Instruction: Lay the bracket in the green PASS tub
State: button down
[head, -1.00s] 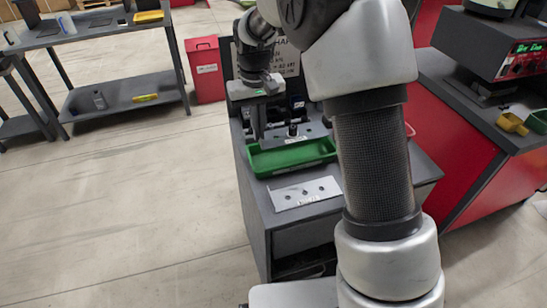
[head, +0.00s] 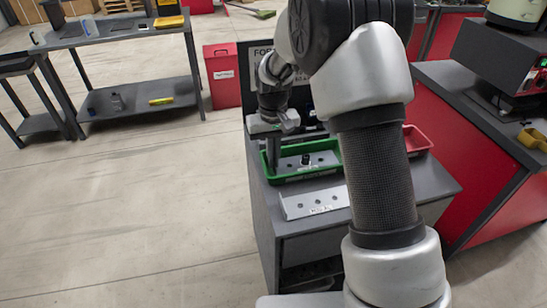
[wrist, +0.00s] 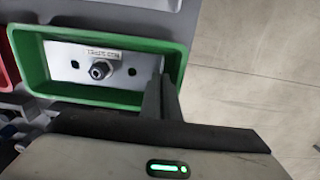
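The bracket (head: 322,159) is a grey metal plate with holes, a label and a dark knob-like fitting at its middle. It is inside the green tub (head: 304,176), within its walls. The wrist view shows the bracket (wrist: 118,72) lying along the green tub (wrist: 100,97), with an upright end at the right. My gripper (wrist: 161,86) reaches into the tub's right end, its two fingers close together on that upright end. In the head view my gripper (head: 273,158) points down at the tub's left end. Whether the plate rests fully on the tub floor is unclear.
Another grey plate with holes (head: 313,202) lies on the bench in front of the green tub. A red tub (head: 418,139) stands to its right, partly behind my arm. A red bin (head: 222,77) stands behind left. The floor at left is clear.

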jog(key=shift+f, duration=0.4)
jog(key=c, duration=2.3)
grip_release()
jog(key=shift+f, duration=0.1)
